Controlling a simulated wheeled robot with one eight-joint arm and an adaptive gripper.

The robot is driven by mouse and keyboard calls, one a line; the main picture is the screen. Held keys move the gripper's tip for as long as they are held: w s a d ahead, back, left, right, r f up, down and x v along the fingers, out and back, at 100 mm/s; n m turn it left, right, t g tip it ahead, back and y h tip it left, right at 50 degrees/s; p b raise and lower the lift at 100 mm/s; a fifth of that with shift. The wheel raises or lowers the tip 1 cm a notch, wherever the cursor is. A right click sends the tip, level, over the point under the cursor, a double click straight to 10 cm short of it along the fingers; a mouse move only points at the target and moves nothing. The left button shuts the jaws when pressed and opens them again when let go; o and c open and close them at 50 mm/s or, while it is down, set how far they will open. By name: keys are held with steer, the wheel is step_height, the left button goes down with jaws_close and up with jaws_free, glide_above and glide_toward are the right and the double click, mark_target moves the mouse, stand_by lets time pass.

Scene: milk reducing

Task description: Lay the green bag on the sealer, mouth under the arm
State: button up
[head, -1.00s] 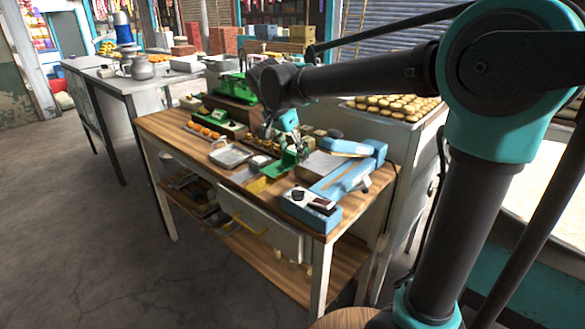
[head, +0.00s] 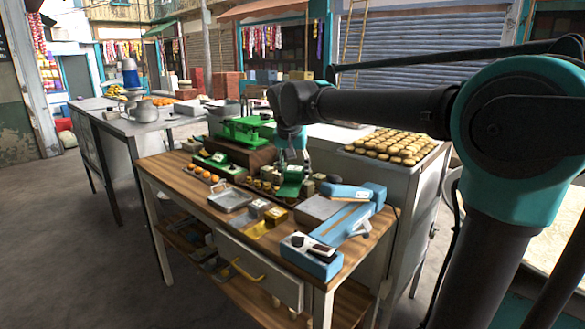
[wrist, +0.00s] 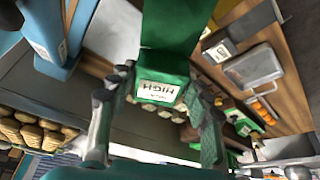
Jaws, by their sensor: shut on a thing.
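The green bag (head: 290,188) hangs in my gripper (head: 296,170) above the back part of the wooden table. In the wrist view the bag (wrist: 166,40) reaches up out of the picture, with a white label reading HIGH near its gripped end. The fingers of my gripper (wrist: 152,112) are on either side of that end. The blue sealer (head: 345,226) lies on the table to the right, with a long blue arm and a grey plate (head: 318,208) beside it. The bag is apart from the sealer, to its left. The sealer (wrist: 52,25) also shows at upper left in the wrist view.
A metal tray (head: 230,200), a small box (head: 275,216) and a yellow sheet (head: 256,230) lie left of the sealer. A green scale (head: 246,130) stands behind on a brown block. Rows of small goods sit near the bag. A tray of round biscuits (head: 392,146) is at the back right.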

mark_target(321, 205)
steer(key=w+d+f+n+g+y, duration=0.2)
steer(key=w+d+f+n+y, duration=0.15)
steer(key=w+n, duration=0.75)
steer(key=shift+n+y, duration=0.35)
steer(key=shift+n, duration=0.25)
steer(key=shift+s+d+f, duration=3.25)
steer(key=shift+d+f, duration=0.05)
steer(key=shift+f, duration=0.1)
steer(key=shift+f, duration=0.5)
steer(key=o, duration=1.3)
steer(key=shift+c, duration=0.2)
